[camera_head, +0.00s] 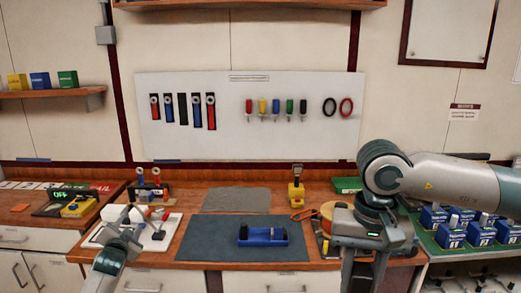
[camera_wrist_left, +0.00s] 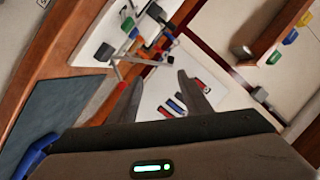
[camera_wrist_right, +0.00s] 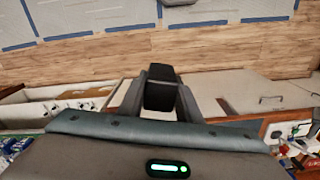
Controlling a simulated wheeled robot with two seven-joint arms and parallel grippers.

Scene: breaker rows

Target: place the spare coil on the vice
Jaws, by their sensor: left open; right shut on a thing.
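A blue block-like fixture with a dark middle (camera_head: 262,235), apparently the vice, sits on the dark blue mat (camera_head: 205,250) at the front middle of the bench. Its blue edge may also show in the left wrist view (camera_wrist_left: 35,155). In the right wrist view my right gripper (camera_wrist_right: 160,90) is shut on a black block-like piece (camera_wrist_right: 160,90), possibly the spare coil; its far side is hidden. In the head view that gripper's fingers are not seen. My left gripper (camera_head: 128,222) is open and empty above the white tray, left of the mat; its fingers show apart in the left wrist view (camera_wrist_left: 160,95).
The white tray (camera_head: 92,238) holds small parts and a stand. A grey mat (camera_head: 236,200), a yellow tool (camera_head: 296,190) and an orange spool (camera_head: 334,211) stand behind and right. Blue breakers (camera_head: 480,235) fill the right table. My right arm covers the bench's right end.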

